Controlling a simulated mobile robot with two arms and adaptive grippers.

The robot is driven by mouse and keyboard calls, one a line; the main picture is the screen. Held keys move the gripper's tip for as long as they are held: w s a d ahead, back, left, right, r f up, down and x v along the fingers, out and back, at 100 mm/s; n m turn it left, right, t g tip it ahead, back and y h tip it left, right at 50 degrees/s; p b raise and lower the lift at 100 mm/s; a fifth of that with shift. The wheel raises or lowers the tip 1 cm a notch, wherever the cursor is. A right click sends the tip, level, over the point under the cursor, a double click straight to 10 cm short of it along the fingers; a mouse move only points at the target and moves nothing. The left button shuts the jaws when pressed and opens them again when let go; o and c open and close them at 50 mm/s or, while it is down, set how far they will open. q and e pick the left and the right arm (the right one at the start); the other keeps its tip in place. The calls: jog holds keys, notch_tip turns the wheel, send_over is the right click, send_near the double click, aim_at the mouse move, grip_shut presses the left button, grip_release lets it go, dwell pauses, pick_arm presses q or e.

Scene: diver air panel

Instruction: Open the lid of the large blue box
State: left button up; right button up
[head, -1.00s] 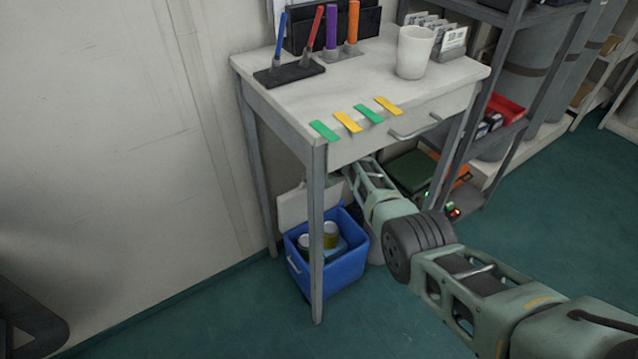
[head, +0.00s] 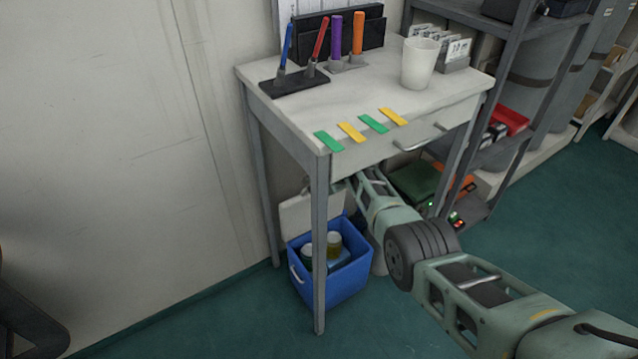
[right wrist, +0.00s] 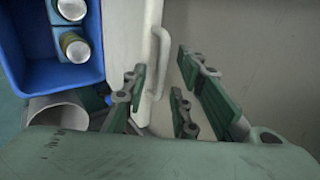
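The large blue box (head: 345,284) stands on the floor under the small table, and its top is open. Its white lid (head: 300,218) stands raised at the back of the box, partly hidden by a table leg. In the right wrist view the blue box (right wrist: 40,78) is at upper left, and the lid (right wrist: 126,50) shows edge-on with its white handle (right wrist: 160,62). My right gripper (right wrist: 165,95) is open, its fingers apart on either side of the handle. In the head view its fingers are mostly hidden behind the table front. My left gripper is out of view.
Cans (head: 333,245) sit inside the box. The white table (head: 350,85) holds pens, a cup (head: 418,62) and coloured tabs; its drawer handle (head: 420,140) juts out above my right arm. A metal shelf (head: 520,75) stands at right. The floor in front is clear.

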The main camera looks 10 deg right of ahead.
jog(key=s+d+r, duration=0.1)
jog(key=s+d, duration=0.3)
jog(key=s, duration=0.8)
jog(key=shift+d, duration=0.2)
dwell(0.5)
